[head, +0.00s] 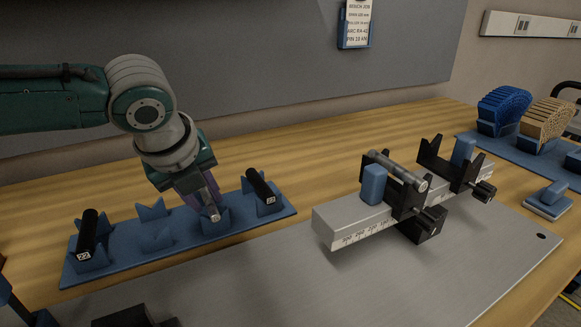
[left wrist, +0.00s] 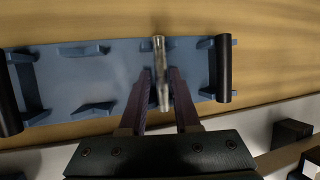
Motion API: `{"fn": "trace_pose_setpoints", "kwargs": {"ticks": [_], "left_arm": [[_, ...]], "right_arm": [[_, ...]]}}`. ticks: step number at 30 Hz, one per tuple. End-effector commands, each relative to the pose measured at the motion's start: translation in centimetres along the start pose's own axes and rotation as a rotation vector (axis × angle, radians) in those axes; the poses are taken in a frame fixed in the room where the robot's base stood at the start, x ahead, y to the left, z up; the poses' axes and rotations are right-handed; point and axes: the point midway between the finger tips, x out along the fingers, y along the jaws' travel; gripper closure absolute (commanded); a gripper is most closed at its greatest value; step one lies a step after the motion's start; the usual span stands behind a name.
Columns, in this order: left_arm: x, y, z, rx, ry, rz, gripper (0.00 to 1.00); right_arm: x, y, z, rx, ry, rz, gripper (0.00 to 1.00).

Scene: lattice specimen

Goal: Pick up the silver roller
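A silver roller (left wrist: 160,72) lies across the blue cradle rack (head: 116,262), between two black rollers. In the head view only its near end (head: 214,216) shows, below my left gripper (head: 206,198); the rest is hidden. In the left wrist view the two purple fingers of my left gripper (left wrist: 160,76) stand on either side of the roller, with a narrow gap visible on each side. The left gripper looks open around it. Another silver roller (head: 396,169) rests on the black supports of the measuring fixture. I do not see my right gripper.
Black rollers (head: 260,187) (head: 88,234) sit at both ends of the rack. The fixture's silver scale beam (head: 345,229) stands on a grey metal plate (head: 300,285). Blue and tan lattice pieces (head: 503,110) stand at the right. Bare wood lies behind the rack.

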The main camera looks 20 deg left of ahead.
Motion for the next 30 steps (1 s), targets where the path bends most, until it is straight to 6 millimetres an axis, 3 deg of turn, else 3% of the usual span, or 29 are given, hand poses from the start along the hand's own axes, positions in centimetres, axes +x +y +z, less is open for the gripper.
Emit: {"fn": "trace_pose_setpoints", "kwargs": {"ticks": [8, 30], "left_arm": [[0.0, 0.03, 0.01, 0.0, 0.0, 0.001, 1.0], [-0.3, -0.03, 0.22, 0.0, -0.002, 0.001, 1.0]], "right_arm": [[0.01, 0.06, 0.04, -0.002, -0.001, 0.002, 0.5], [0.35, 0.12, 0.17, -0.004, -0.001, 0.004, 0.5]]}}
